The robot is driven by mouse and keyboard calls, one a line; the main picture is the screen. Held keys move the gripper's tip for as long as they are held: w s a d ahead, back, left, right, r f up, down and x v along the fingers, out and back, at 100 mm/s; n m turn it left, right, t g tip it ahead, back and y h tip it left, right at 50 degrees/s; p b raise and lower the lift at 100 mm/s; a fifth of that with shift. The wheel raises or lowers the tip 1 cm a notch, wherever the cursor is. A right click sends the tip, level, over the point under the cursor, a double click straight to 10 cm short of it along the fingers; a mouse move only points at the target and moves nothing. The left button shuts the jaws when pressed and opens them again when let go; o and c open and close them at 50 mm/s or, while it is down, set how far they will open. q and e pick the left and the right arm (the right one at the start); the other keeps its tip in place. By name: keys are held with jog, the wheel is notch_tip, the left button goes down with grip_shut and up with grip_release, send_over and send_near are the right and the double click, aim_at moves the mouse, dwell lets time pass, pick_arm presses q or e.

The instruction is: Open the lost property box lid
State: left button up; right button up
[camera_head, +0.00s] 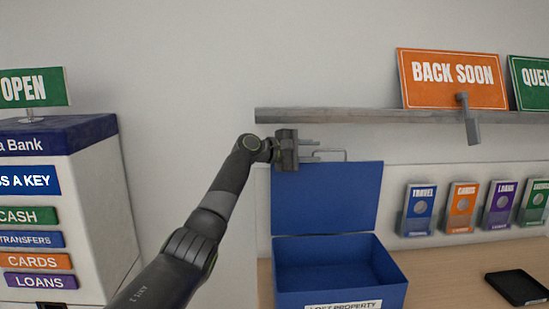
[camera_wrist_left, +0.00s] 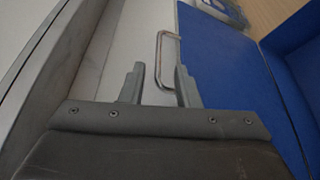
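The blue lost property box (camera_head: 340,292) sits on the counter with its label facing front. Its blue lid (camera_head: 326,198) stands upright behind the opening, and the inside looks empty. A thin metal handle (camera_head: 332,153) sticks up from the lid's top edge. My left gripper (camera_head: 316,149) is at the lid's top edge, fingers apart and pointing right. In the left wrist view the lid (camera_wrist_left: 225,75) is on the right, and the handle (camera_wrist_left: 160,60) is seen between and beyond the open fingertips (camera_wrist_left: 160,75). I cannot tell whether a finger touches it. My right gripper is not in view.
A grey shelf (camera_head: 360,116) runs just above my left gripper, bearing an orange "BACK SOON" sign (camera_head: 452,78). Leaflet holders (camera_head: 418,208) line the wall to the right. A black tray-like object (camera_head: 518,287) lies on the counter. A bank kiosk (camera_head: 90,200) stands at left.

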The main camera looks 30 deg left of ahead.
pick_arm(q)
jog(key=b+v, duration=0.5)
jog(key=v, duration=0.6)
jog(key=shift+s+a, duration=0.2)
jog(key=shift+s, duration=0.15)
